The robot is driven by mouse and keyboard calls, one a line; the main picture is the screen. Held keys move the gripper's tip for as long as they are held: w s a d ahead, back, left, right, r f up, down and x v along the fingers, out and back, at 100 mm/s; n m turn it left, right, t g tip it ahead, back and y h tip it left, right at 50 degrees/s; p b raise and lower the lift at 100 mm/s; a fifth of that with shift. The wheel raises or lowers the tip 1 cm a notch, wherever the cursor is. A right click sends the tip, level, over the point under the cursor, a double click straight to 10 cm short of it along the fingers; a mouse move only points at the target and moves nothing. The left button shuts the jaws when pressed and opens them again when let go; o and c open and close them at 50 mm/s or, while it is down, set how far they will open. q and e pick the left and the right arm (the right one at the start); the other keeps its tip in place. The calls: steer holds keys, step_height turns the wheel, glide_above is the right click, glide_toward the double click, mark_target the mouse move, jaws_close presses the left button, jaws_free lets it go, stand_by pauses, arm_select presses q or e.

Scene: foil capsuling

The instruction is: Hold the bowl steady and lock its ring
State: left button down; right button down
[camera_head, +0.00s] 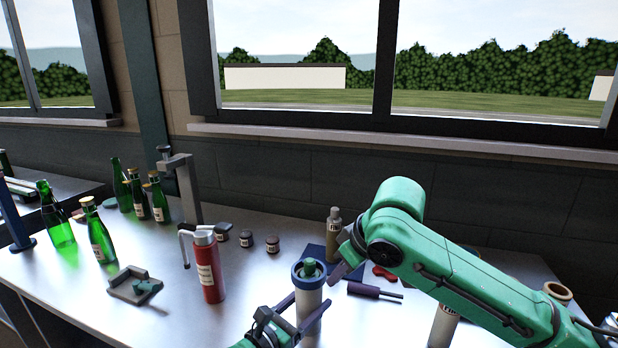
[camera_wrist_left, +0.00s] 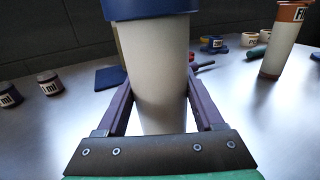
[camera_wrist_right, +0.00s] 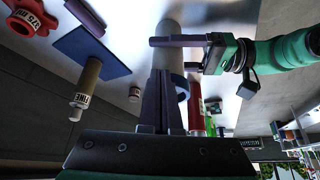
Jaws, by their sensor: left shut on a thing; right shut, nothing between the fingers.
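The bowl is a white cylinder (camera_head: 309,305) standing upright on the steel bench, with a blue ring (camera_head: 308,274) around its top and a green piece (camera_head: 309,267) inside the ring. My left gripper (camera_head: 296,313) is shut around the white body below the ring; in the left wrist view its fingers flank the cylinder (camera_wrist_left: 158,75) under the ring (camera_wrist_left: 150,8). My right gripper (camera_head: 343,265) is shut and empty, just right of the ring. In the right wrist view its closed fingers (camera_wrist_right: 162,85) overlap the cylinder (camera_wrist_right: 170,48); I cannot tell whether they touch the ring.
A red bottle (camera_head: 208,270) with a grey arm stands left of the bowl. Several green bottles (camera_head: 100,235) stand far left. Bare bench lies between red bottle and bowl.

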steer(key=shift+w+a, duration=0.2)
steer(key=shift+a, duration=0.15)
stand_by(0.6)
steer(key=shift+s+a, duration=0.15)
steer(key=shift+s+a, duration=0.7)
steer(key=shift+a, duration=0.1)
steer(key=shift+a, duration=0.1)
steer(key=shift+s, duration=0.1)
stand_by(0.3)
glide_toward(315, 289)
steer(key=shift+w+a+r, duration=0.55)
steer(key=shift+w+a, duration=0.1)
steer(key=shift+w+d, duration=1.05)
steer(key=shift+d, duration=0.05)
step_height(315, 289, down, 6)
